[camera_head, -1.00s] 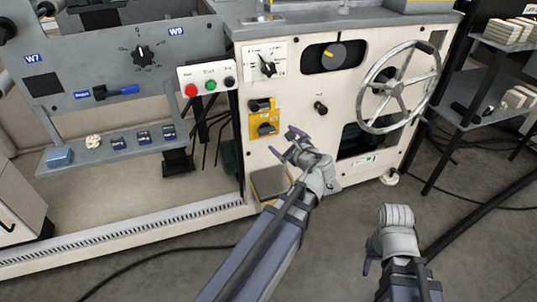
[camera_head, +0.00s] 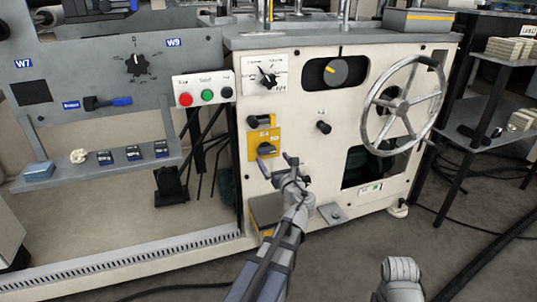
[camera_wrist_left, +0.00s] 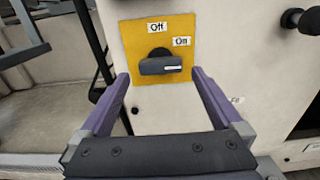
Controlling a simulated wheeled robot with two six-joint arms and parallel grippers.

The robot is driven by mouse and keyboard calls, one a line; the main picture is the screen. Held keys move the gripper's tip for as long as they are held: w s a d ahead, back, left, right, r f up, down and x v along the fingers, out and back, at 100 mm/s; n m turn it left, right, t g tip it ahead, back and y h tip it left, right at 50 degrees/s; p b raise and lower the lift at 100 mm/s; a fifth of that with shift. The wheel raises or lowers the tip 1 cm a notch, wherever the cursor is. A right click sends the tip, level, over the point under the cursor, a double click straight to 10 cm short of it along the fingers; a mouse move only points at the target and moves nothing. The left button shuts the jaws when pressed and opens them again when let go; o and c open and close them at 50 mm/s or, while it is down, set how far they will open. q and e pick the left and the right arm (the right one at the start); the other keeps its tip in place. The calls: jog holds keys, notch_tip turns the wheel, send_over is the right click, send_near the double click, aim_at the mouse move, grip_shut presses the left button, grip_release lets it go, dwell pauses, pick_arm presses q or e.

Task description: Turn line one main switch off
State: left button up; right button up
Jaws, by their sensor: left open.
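The main switch is a black rotary knob (camera_head: 266,150) on a yellow plate (camera_head: 278,134) on the cream machine front. My left gripper (camera_head: 278,165) is open and empty just in front of and below the knob. Its purple fingers show on either side of the knob in the wrist view, apart from it. My right arm's end (camera_head: 400,278) is at the bottom edge, its fingers mostly out of view.
A box with red, green and black buttons (camera_head: 204,91) is up left of the switch. A selector dial (camera_head: 267,77) sits above it, and a black knob (camera_head: 323,127) to its right. A large handwheel (camera_head: 403,105) stands out on the right.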

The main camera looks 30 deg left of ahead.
aim_at(268, 151)
pick_arm(q)
jog(key=shift+x, duration=2.7)
jog(key=c, duration=1.1)
jog(key=shift+c, duration=0.2)
